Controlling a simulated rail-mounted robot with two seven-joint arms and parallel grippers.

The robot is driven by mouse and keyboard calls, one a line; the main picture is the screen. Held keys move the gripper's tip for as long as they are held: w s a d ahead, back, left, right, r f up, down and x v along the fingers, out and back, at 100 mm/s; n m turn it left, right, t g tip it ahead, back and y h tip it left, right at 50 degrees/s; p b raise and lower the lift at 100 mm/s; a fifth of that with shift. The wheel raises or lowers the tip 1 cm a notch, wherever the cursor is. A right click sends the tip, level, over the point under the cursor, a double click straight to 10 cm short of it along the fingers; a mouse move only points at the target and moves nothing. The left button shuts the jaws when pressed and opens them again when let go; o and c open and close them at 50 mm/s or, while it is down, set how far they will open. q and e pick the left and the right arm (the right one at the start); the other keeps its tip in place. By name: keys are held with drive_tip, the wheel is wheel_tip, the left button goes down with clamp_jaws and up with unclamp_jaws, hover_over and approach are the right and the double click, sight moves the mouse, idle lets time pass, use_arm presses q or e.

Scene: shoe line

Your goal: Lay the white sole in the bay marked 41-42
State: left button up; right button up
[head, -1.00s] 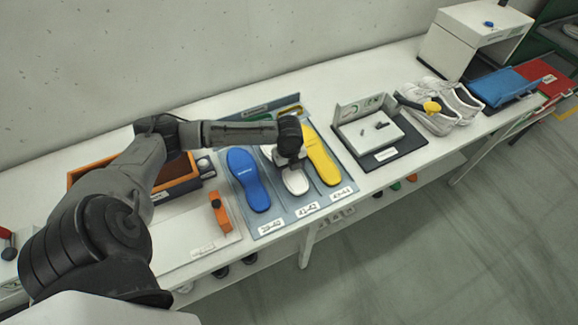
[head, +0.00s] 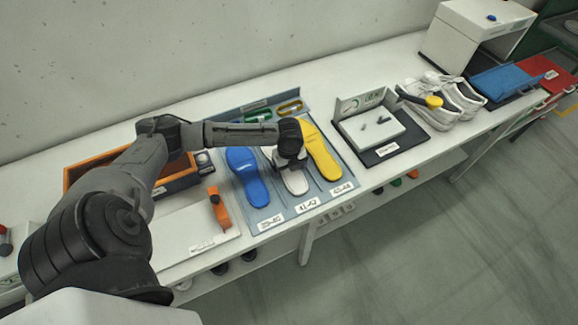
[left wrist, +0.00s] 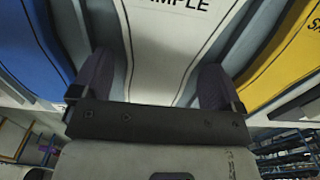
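The white sole (head: 295,184) lies in the middle bay of the blue-grey sole tray (head: 273,208), behind the label 41-42 (head: 306,205). My left gripper (head: 291,167) is low over it and hides its middle. In the left wrist view the two dark fingers (left wrist: 157,88) are spread apart, one on each side of the white sole (left wrist: 165,45). Dark lettering shows on the sole. The fingers look clear of its edges, so the gripper appears open. Whether the sole rests flat is hard to tell. My right gripper is in neither view.
A blue sole (head: 247,178) lies in the left bay and a yellow sole (head: 322,155) in the right bay. An orange tool (head: 219,208) lies on a white board to the left. A black-based fixture (head: 380,152) and white shoes (head: 440,105) stand to the right.

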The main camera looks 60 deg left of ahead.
use_arm(q)
drive_tip(key=shift+o, duration=0.5)
drive_tip(key=shift+r, duration=0.1)
wheel_tip(320, 180, up, 14)
drive_tip(key=p, duration=0.2)
drive_tip(key=shift+f, duration=0.2)
idle(0.3)
